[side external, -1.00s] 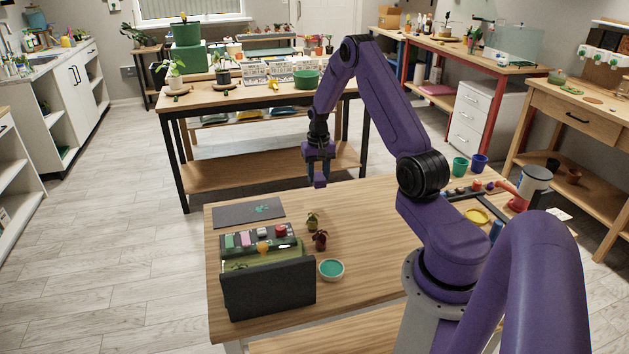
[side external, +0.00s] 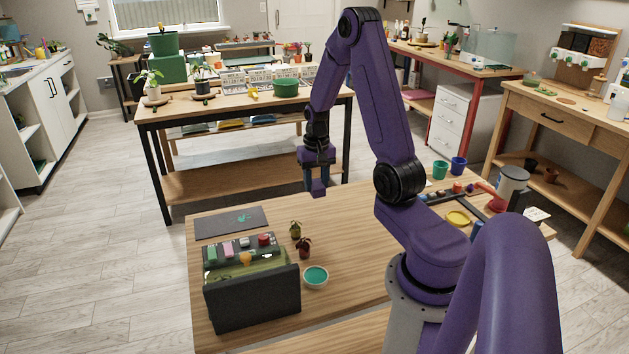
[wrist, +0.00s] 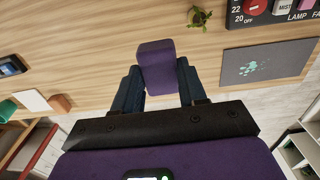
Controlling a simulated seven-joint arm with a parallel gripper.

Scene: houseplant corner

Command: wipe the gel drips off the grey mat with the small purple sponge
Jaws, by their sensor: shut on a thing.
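The small purple sponge (side external: 318,189) is held between the fingertips of my gripper (side external: 317,178), which is shut on it. The sponge sticks out past the fingers in the wrist view (wrist: 156,62). My gripper is in the air, to the right of the grey mat (side external: 215,228), and the sponge is apart from the mat. The mat lies flat at the table's far left corner and also shows at the right of the wrist view (wrist: 290,58). Teal gel drips (side external: 243,217) are on the mat and show in the wrist view too (wrist: 254,68).
A dark box with a control panel (side external: 250,300) stands in front of the mat. The table's middle is clear.

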